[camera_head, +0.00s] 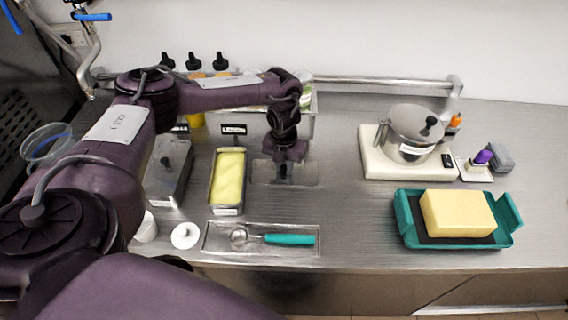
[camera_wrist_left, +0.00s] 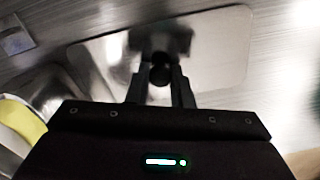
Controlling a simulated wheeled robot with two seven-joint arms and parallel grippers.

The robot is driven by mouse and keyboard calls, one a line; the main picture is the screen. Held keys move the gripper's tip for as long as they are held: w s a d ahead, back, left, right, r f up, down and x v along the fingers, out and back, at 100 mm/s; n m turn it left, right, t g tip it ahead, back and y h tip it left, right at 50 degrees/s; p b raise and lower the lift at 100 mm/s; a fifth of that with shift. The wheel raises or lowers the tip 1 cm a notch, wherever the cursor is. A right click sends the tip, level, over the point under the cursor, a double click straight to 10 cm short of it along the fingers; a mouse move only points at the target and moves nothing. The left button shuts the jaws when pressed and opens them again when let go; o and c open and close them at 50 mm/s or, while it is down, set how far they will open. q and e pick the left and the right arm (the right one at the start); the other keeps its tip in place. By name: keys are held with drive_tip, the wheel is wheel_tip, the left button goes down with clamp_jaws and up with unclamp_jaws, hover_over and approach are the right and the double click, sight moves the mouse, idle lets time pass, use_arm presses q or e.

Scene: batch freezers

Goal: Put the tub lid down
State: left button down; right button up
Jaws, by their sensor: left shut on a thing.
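My left gripper (camera_head: 284,175) points down on the counter, just right of the tub of yellow ice cream (camera_head: 228,178). It is shut on the black knob of the flat metal tub lid (camera_head: 304,172). The lid is level, at or very near the counter top; I cannot tell if it touches. In the left wrist view the lid (camera_wrist_left: 222,62) spreads out beyond the fingers (camera_wrist_left: 160,88), with the dark knob between them. The open tub's yellow content (camera_wrist_left: 18,122) shows at the left there. My right gripper is not in view.
A closed metal tub (camera_head: 168,175) stands left of the open one. A tray (camera_head: 262,250) with a teal-handled scoop (camera_head: 288,240) lies in front. A scale (camera_head: 375,160) with a pot (camera_head: 412,130) and a teal tray (camera_head: 405,222) with a yellow block (camera_head: 457,213) stand right. Counter between is clear.

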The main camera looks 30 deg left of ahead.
sight(284, 166)
use_arm(q)
drive_tip(key=shift+f, duration=0.15)
drive_tip(key=c, duration=1.3)
unclamp_jaws()
drive_tip(key=shift+r, duration=0.65)
wheel_tip(284, 166, up, 5)
drive_tip(key=shift+r+b, duration=0.1)
drive_tip(key=shift+b, duration=0.85)
wheel_tip(284, 166, up, 6)
drive_tip(key=shift+f+p, duration=0.1)
drive_tip(key=shift+p, duration=0.8)
